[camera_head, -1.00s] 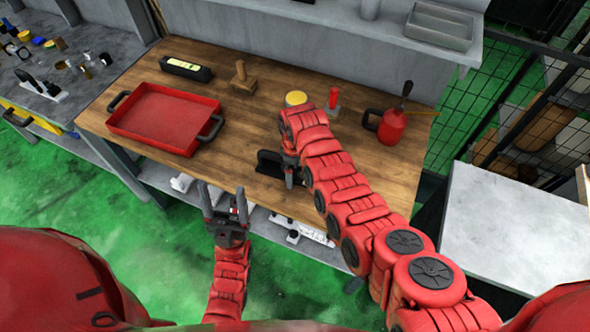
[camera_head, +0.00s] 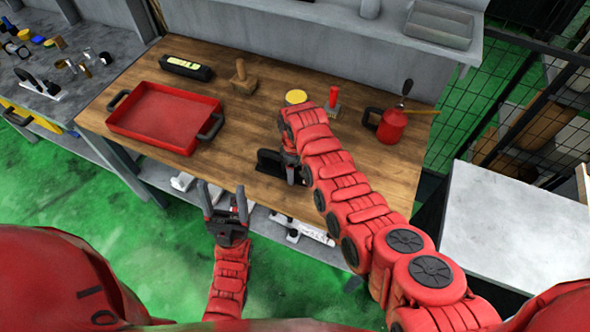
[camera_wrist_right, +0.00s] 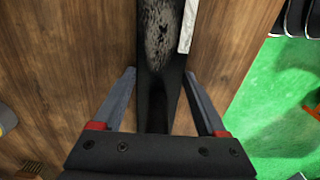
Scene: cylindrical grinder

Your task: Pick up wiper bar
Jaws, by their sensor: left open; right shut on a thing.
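The black wiper bar (camera_head: 270,163) lies on the wooden table near its front edge, partly hidden by my right gripper (camera_head: 290,172). In the right wrist view the wiper bar (camera_wrist_right: 158,50) is a long dark piece with a worn grey patch and a pale strip on one side. The bar appears to be still at table level. My left gripper (camera_head: 222,188) is open and empty in front of the table edge, left of the bar.
A red tray (camera_head: 160,120) is on the table's left side. A black-and-yellow device (camera_head: 186,68), a wooden stamp-like block (camera_head: 242,78), a yellow-topped round item (camera_head: 296,97), a red-handled tool (camera_head: 333,100) and a red oil can (camera_head: 391,126) stand further back. The table's front middle is mostly clear.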

